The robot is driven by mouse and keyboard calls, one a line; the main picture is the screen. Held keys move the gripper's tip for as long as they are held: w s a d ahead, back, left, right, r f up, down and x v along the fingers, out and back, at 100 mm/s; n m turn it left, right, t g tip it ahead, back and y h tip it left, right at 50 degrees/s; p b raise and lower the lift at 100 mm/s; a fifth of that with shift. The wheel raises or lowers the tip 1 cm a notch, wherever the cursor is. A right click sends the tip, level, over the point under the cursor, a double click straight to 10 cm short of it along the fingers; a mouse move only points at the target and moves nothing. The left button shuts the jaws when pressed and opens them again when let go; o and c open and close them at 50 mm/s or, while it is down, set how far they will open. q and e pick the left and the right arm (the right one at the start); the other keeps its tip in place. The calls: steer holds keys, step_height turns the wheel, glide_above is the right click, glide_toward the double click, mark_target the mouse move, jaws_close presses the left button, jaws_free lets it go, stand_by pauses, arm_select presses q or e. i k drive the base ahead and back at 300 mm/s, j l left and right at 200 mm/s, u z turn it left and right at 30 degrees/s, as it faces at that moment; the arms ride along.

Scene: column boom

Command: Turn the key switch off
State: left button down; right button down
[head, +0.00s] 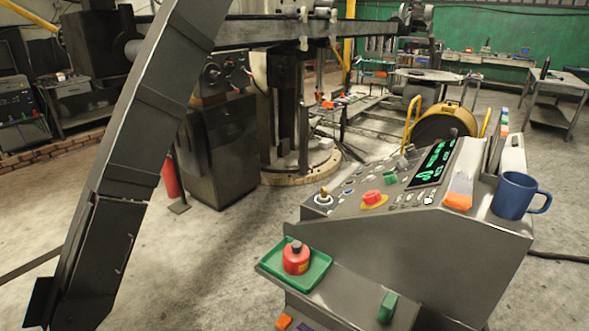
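The control panel (408,222) is a grey sloped console at the right of the head view. At its left end is a small round silver switch with a brass-coloured piece standing up from it (324,195), which looks like the key switch. Its exact turned position is too small to tell. A red mushroom button (372,197) on a yellow base is to its right. Neither of my grippers shows in the view, and nothing touches the switch.
A blue mug (513,196) stands at the right end. A lit green display (433,163) is on the panel. The floor left of the console is clear.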

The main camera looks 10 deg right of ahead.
mark_target(323, 198)
steer(key=z, duration=1.25)
steer(key=i+j, duration=0.1)
steer(key=j, duration=0.3)
steer(key=i+j, duration=0.1)
steer(key=j, duration=0.3)
steer(key=i+j+u, duration=0.1)
steer(key=j, duration=0.35)
